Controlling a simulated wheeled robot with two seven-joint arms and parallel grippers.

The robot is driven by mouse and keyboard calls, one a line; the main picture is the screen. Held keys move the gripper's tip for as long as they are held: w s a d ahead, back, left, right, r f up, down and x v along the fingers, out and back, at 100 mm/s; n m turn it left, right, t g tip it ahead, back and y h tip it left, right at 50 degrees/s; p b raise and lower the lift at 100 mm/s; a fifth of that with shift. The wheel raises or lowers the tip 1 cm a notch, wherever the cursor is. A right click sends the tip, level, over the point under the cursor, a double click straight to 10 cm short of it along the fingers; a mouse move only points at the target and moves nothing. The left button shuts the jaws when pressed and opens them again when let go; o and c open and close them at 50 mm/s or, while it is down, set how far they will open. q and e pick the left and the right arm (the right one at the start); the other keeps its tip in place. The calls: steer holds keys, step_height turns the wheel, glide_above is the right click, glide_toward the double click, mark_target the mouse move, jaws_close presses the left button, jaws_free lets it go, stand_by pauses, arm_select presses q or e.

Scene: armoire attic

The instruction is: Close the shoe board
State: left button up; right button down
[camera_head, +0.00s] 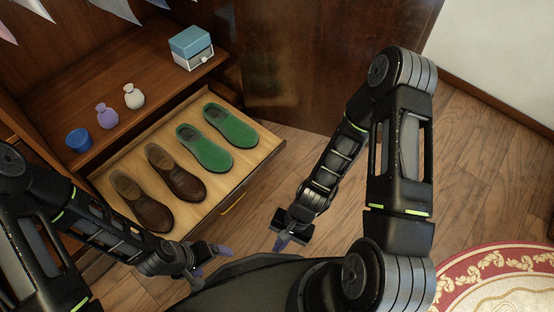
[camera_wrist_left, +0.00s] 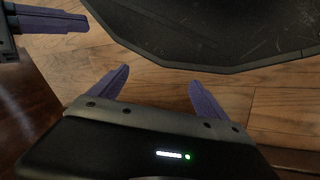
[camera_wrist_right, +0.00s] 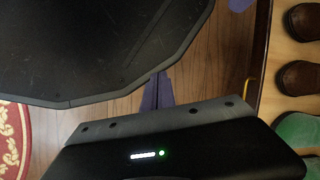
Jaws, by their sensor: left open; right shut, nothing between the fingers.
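The shoe board (camera_head: 218,205) is a light wooden pull-out board that sticks out from the armoire. It carries a pair of brown shoes (camera_head: 175,172) and a pair of green shoes (camera_head: 205,148). My right gripper (camera_head: 280,243) is shut and empty, to the right of the handle and apart from the board.
The shelf above holds a blue cup (camera_head: 79,140), a purple vase (camera_head: 107,116), a white vase (camera_head: 134,97) and a blue-lidded box (camera_head: 191,48). Wooden floor (camera_head: 300,150) right of the board is clear. A red and cream rug (camera_head: 500,285) lies at lower right.

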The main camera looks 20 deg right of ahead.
steer(key=w+d+f+m+t+y+b, duration=0.1)
steer(key=w+d+m+t+y, duration=0.1)
steer(key=w+m, duration=0.35)
steer(key=w+d+f+m+t+y+b, duration=0.1)
steer(key=w+d+f+m+y+b, duration=0.1)
steer(key=w+m, duration=0.35)
steer(key=w+d+r+m+t+h+b, duration=0.1)
steer(key=w+d+m+t+h, duration=0.1)
steer(key=w+d+m+t, duration=0.6)
steer(key=w+d+m, duration=0.2)
steer(key=d, duration=0.4)
steer(key=shift+w+d+r+m, duration=0.35)
steer(key=shift+d+m, duration=0.05)
steer(key=shift+b, duration=0.3)
